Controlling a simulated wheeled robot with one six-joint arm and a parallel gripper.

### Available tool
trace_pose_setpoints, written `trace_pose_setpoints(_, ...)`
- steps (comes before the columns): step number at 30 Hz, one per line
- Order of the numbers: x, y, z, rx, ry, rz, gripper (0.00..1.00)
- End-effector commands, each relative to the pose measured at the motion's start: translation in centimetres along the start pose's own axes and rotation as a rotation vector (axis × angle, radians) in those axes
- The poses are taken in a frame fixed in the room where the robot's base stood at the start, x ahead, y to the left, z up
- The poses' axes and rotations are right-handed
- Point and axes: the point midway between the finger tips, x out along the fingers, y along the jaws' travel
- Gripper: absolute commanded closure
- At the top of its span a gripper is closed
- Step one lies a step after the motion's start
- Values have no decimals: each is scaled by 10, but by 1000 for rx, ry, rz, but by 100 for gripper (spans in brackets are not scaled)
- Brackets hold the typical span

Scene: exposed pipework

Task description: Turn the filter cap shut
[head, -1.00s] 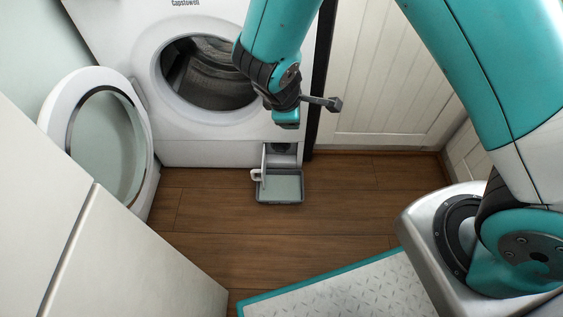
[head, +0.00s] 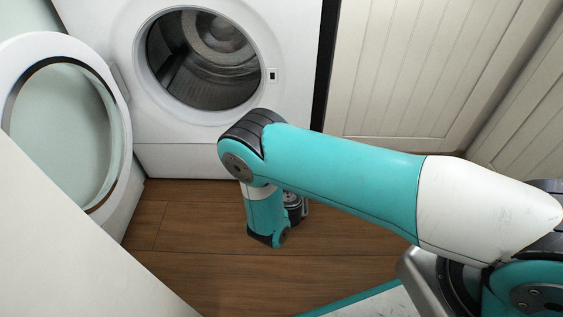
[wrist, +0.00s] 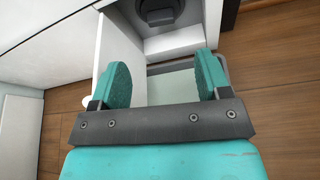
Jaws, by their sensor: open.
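The filter cap (wrist: 160,10) is a dark round cap with a raised grip, set in a recess low in the washing machine, at the top of the wrist view. My gripper (wrist: 160,80) is open and empty, its two teal fingers spread apart below the cap in the picture and not touching it. A white flap (wrist: 119,50) stands beside the recess at left. In the head view my arm hides the cap, the recess and my fingers.
A shallow grey-rimmed tray (wrist: 222,66) lies on the floor under the recess, partly behind my fingers. The washing machine (head: 185,160) has its round door (head: 122,150) swung open at left. Wooden floor (head: 175,220) is clear in front. A white panelled cabinet (head: 410,70) stands at right.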

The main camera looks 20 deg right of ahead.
Motion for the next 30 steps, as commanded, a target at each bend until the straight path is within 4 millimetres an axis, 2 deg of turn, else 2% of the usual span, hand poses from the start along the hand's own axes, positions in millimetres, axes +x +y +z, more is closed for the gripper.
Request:
trace_pose_setpoints(1,16,-3,-5,7,-4,-4,30)
trace_pose_setpoints(9,77,-3,-5,9,-4,-4,30)
trace_pose_setpoints(15,108,-2,-3,6,-2,-4,30)
trace_pose_setpoints(21,120,-1,-1,3,0,-2,30)
trace_pose_setpoints(29,121,-1,0,2,0,-2,30)
trace_pose_setpoints(30,121,-1,0,2,0,-2,34)
